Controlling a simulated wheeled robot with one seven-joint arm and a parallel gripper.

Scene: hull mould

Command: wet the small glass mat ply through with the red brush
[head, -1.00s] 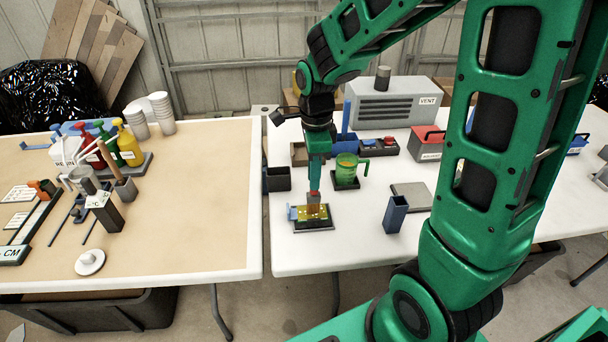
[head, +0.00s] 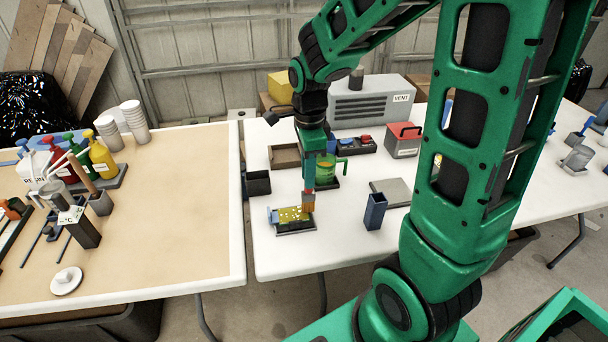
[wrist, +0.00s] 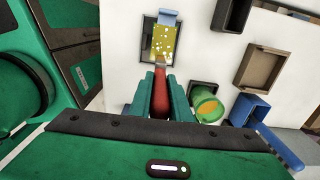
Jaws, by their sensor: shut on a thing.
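My gripper (head: 309,180) is shut on the red brush (head: 308,197), which points down over the right end of the small mat ply (head: 288,216). The ply is yellow with scattered white spots and lies on a small dark tray (head: 296,232). A blue piece (head: 273,216) sits at its left end. In the wrist view, the brush's red handle (wrist: 160,98) is between the fingers, and its bristles reach the near edge of the ply (wrist: 163,42). Whether the bristles press on it is hard to tell. The white spots are mostly toward the middle and near part.
A green cup (head: 325,173) with a handle stands just behind my gripper. A black bin (head: 258,183) and brown tray (head: 285,157) stand behind left. The white table's front is clear.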

